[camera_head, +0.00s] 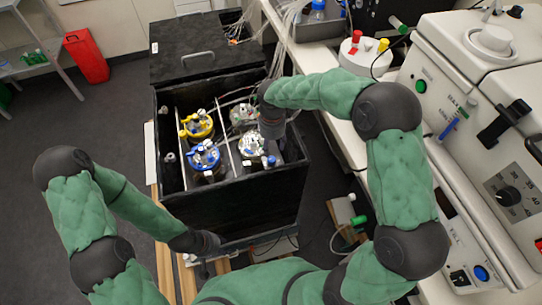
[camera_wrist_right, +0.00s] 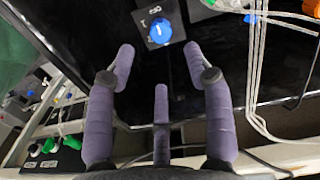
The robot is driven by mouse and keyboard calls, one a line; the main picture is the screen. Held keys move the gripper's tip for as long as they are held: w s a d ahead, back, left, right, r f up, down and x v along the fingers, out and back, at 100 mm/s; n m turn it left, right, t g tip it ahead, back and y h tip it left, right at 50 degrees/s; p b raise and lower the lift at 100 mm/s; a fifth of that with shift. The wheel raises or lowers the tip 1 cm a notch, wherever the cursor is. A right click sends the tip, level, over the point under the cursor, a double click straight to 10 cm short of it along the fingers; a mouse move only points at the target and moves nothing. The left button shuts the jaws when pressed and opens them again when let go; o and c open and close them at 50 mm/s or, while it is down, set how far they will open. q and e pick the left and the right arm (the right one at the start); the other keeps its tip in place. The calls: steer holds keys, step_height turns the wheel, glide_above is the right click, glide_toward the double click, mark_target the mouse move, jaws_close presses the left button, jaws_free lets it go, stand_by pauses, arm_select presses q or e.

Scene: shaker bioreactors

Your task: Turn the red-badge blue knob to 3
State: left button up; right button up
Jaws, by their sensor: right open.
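In the right wrist view, a round blue knob (camera_wrist_right: 160,31) with a white mark sits on a small grey plate (camera_wrist_right: 142,13) with white markings, against a black surface. My right gripper (camera_wrist_right: 161,56) is open, its purple fingers apart and empty, with the knob ahead of the gap between the fingertips. I see no red badge on this plate. In the head view my right gripper (camera_head: 272,124) points down over the right part of the open black box. Another blue knob (camera_head: 482,272) is on the white machine at right. My left gripper (camera_head: 200,242) is low at the box's front; its fingers are unclear.
The black box (camera_head: 235,208) holds several vessels, including a yellow-topped one (camera_head: 198,124) and a blue-topped one (camera_head: 204,156). Its lid (camera_head: 190,48) stands open behind. Pale tubes (camera_wrist_right: 258,60) hang at right in the wrist view. The white machine (camera_head: 480,95) fills the right side.

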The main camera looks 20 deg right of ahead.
mark_target(272, 159)
step_height(272, 159, down, 9)
steer(key=shift+w+r+b, duration=0.1)
steer(key=shift+r+b, duration=0.1)
steer(key=shift+b, duration=1.05)
jaws_close()
